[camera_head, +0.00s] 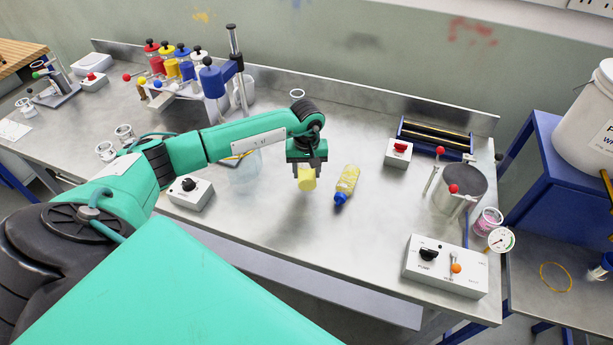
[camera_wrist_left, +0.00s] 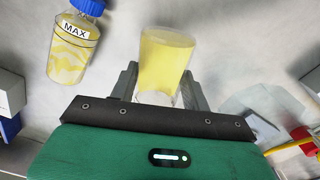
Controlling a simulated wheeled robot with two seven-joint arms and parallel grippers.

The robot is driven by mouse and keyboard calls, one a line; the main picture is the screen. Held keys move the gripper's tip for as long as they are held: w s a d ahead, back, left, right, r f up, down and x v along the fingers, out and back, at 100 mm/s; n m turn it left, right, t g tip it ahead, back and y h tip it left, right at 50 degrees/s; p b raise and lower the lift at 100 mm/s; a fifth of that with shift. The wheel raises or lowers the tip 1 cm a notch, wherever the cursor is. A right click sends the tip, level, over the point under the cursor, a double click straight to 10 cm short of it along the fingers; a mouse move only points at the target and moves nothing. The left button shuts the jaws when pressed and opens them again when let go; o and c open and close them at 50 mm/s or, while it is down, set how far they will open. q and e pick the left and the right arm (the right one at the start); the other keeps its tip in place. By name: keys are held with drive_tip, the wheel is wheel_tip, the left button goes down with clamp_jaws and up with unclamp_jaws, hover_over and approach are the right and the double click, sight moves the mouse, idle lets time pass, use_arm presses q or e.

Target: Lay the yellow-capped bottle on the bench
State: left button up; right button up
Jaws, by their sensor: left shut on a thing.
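My left gripper (camera_head: 306,166) is shut on a pale yellow, partly see-through cylinder (camera_wrist_left: 164,62), which also shows in the head view (camera_head: 306,183). It hangs from the fingers over the middle of the steel bench (camera_head: 352,247); I cannot tell whether its lower end touches. No separate yellow cap can be made out on it. A clear bottle with yellow contents and a blue cap (camera_head: 347,183) lies on the bench just right of the gripper. It also shows at upper left in the left wrist view (camera_wrist_left: 72,45). My right gripper is out of view.
A grey switch box (camera_head: 191,193) sits left of the gripper. A red-button box (camera_head: 398,152), a steel pot (camera_head: 459,189) and a control box (camera_head: 444,267) stand to the right. Several coloured bottles stand at the back left. Bare bench lies in front of the blue-capped bottle.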

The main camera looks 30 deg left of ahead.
use_arm(q)
wheel_tip(320, 180, down, 4)
drive_tip(key=shift+r+p, duration=0.1)
drive_tip(key=shift+p, duration=0.55)
drive_tip(key=shift+f, duration=0.35)
drive_tip(key=shift+f+b, duration=0.2)
drive_tip(key=shift+b, duration=0.15)
drive_tip(key=o, duration=1)
drive_tip(key=shift+r, duration=0.1)
